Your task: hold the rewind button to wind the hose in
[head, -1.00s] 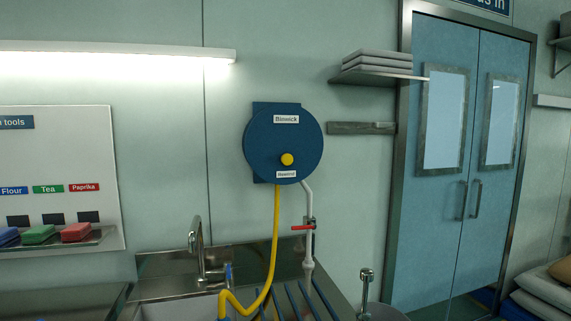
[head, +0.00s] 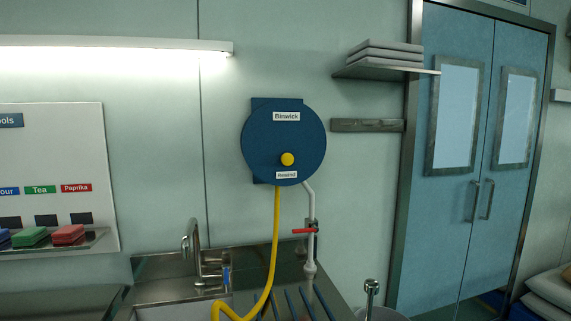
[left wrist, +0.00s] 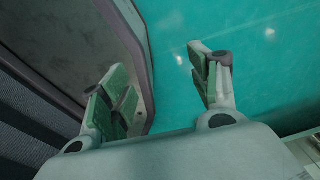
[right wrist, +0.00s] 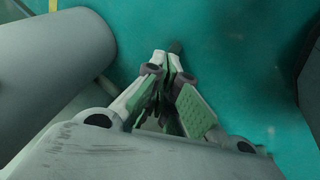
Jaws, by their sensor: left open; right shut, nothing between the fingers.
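A round blue hose reel (head: 258,140) labelled "Binwick" hangs on the wall in the head view. A yellow round button (head: 287,159) sits on its lower front, above a small white label. A yellow hose (head: 275,240) runs down from the reel to the sink area and bends at the bottom edge of the view. Neither gripper shows in the head view. My left gripper (left wrist: 160,85) is open and empty above a teal floor in the left wrist view. My right gripper (right wrist: 168,58) is shut and empty above the teal floor in the right wrist view.
A white pipe with a red valve handle (head: 305,231) runs beside the hose. A steel sink with a tap (head: 194,250) and a rack of blue bars stands below. A wall shelf (head: 385,69) and blue double doors (head: 455,170) are at right. Coloured blocks sit on a ledge at left.

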